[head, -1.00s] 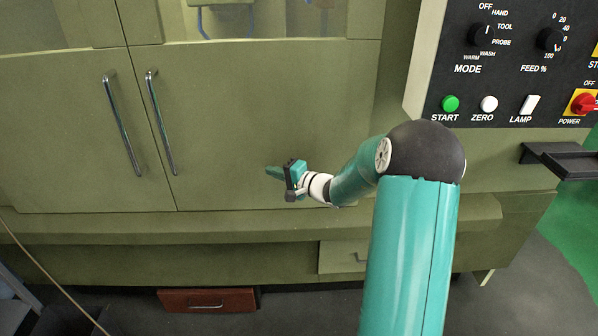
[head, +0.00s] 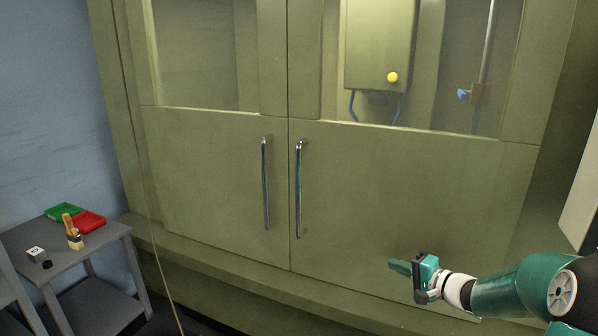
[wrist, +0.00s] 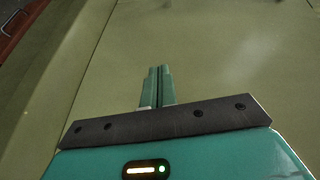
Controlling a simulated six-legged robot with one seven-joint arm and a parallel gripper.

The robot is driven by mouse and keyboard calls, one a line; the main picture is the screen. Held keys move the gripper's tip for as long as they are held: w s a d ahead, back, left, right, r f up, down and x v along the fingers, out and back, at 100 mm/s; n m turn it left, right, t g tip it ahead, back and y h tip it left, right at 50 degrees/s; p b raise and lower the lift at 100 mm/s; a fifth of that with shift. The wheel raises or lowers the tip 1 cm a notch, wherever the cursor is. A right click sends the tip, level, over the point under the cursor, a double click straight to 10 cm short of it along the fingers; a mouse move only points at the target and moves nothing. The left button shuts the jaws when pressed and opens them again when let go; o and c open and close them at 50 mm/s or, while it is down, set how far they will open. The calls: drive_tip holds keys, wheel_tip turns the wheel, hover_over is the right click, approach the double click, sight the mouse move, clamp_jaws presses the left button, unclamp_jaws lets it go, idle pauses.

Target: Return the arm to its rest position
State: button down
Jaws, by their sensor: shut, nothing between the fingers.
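My gripper (head: 400,268) is at the lower right in the head view, in front of the right door of the green machine. It points left, and my teal arm reaches in from the lower right edge. In the wrist view the two teal fingers of my gripper (wrist: 159,85) lie together, shut, with nothing held between them. The plain green panel of the machine fills the view beyond the fingertips. I cannot tell the exact gap between fingers and panel.
The machine has two closed doors with vertical handles (head: 265,185) and (head: 299,188). A grey cart (head: 110,234) at the left bears a green tray (head: 64,212), a red tray (head: 91,222), a brush (head: 72,232) and a small block (head: 36,254). A thin cable hangs between cart and doors.

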drive_tip(key=s+a+r+n+g+h, duration=0.1)
drive_tip(key=s+a+r+n+g, duration=0.25)
drive_tip(key=s+a, duration=0.45)
drive_tip(key=s+a+r+n+g+h, duration=0.1)
drive_tip(key=s+a+r+n+g, duration=0.15)
drive_tip(key=s+a+g, duration=0.45)
drive_tip(key=s+d+r+n+t+h, duration=0.1)
drive_tip(key=s+h, duration=0.6)
drive_tip(key=s, duration=1)
drive_tip(key=shift+s+r+n+t, duration=0.2)
drive_tip(key=shift+r+n+t, duration=0.4)
drive_tip(key=shift+n+t, duration=0.55)
